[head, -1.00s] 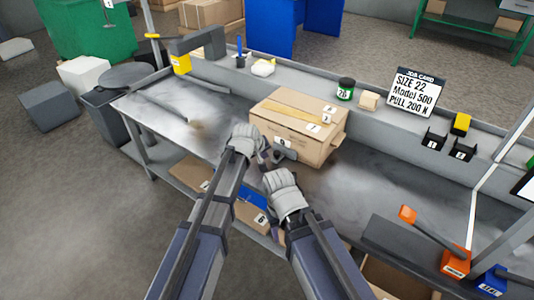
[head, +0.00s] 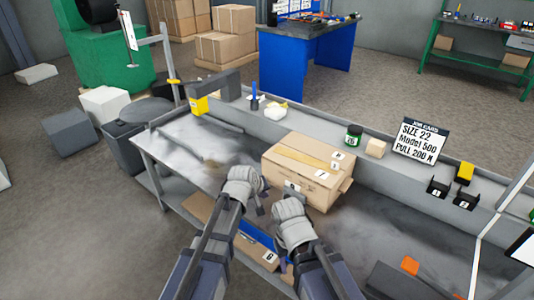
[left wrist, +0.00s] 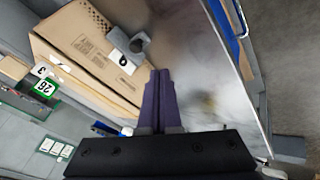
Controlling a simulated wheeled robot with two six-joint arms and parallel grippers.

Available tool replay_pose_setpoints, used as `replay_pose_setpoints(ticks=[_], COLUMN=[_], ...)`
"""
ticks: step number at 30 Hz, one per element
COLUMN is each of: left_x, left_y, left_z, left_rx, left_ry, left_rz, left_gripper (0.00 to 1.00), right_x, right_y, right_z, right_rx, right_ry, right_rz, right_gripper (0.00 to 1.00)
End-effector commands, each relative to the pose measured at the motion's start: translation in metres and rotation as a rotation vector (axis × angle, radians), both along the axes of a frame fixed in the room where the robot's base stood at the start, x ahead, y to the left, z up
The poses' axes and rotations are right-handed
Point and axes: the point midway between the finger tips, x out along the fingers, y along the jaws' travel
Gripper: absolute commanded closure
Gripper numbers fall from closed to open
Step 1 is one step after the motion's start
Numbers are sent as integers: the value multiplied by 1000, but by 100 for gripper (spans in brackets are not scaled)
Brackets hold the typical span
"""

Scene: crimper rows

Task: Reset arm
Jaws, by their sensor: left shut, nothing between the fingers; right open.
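My left gripper (head: 260,207) is by the near left corner of the cardboard box, at the front edge of the grey bench (head: 345,215). In the left wrist view its two purple fingers (left wrist: 158,85) are together with nothing between them, pointing toward the bench surface. My right gripper (head: 293,192) is lower and to the right, in front of the box; its fingers are largely hidden behind the wrist. The cardboard box (head: 285,160) is closed and carries number labels.
A job card (head: 419,140) reads SIZE 22, Model 500, PULL 200 N. An orange-handled tool (head: 410,265) is at lower right. The bench's left part is mostly clear.

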Motion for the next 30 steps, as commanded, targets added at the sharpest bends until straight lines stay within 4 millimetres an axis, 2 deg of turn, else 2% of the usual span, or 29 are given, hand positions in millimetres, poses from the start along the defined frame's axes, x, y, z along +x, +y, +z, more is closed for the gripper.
replay_pose_setpoints(ticks=[2, 5, 8, 12, 20, 21, 30], left_x=[-1, -20, -63, -135, -241, -237, -233], left_y=[0, -2, -2, 6, 34, 34, 33], left_z=[-1, -6, -18, -32, -37, -20, 46], left_rx=[3, 43, 145, 310, 524, 526, 521], left_ry=[2, 33, 112, 258, 501, 504, 499], left_rz=[-3, -50, -166, -371, -677, -681, -672], left_gripper=[100, 100, 100, 100, 100, 100, 100], right_x=[0, 0, 0, 0, 0, 0, 0], right_y=[0, 0, 0, 0, 0, 0, 0], right_z=[0, 0, 0, 0, 0, 16, 82], right_rx=[0, 0, 0, 0, 0, 0, 0], right_ry=[0, 0, 0, 0, 0, 0, 0], right_rz=[0, 0, 0, 0, 0, 0, 0], right_gripper=[50, 50, 50, 50, 50, 50, 50])
